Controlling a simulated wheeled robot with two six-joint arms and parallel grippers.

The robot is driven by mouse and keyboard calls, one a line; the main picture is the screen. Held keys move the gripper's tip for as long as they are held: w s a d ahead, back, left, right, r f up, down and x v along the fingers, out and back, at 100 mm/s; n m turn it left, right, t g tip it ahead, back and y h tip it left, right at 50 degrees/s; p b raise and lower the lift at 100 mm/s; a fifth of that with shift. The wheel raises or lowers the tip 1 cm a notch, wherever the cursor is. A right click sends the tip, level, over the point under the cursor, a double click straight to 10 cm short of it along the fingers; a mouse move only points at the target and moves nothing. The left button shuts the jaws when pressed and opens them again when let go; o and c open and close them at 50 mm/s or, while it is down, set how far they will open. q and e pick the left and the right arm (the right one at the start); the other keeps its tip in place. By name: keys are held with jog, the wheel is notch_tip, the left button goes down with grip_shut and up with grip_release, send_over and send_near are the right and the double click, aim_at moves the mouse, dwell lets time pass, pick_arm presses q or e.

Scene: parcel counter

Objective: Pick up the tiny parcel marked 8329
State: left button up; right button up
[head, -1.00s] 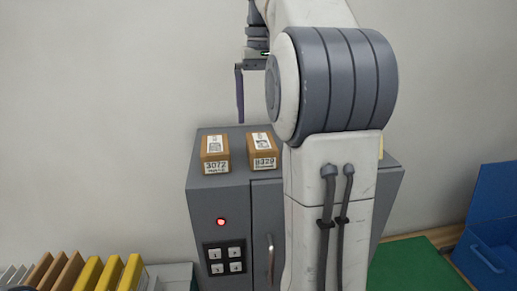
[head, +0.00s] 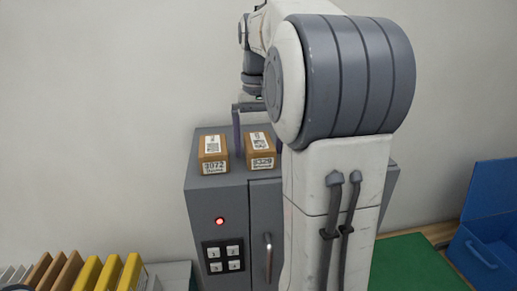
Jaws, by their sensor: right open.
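The tiny parcel marked 8329 (head: 261,152) is a small brown box with a white label on top. It lies on top of the grey locker cabinet (head: 220,205), just left of my right arm. My right gripper (head: 252,125) is open and empty. Its left finger hangs down behind the gap between the two parcels. Its other finger is mostly hidden behind the parcel and my arm. I cannot tell whether a finger touches the parcel. My left gripper is not in view.
A similar parcel marked 3072 (head: 213,155) stands close to the left. The cabinet front has a red light (head: 220,221), a keypad (head: 223,256) and a handle (head: 268,257). Yellow and brown envelopes (head: 87,274) stand at lower left. A green mat (head: 415,265) and blue bin (head: 488,235) are right.

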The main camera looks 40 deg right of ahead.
jog(key=c, duration=1.5)
jog(key=shift+r, duration=0.1)
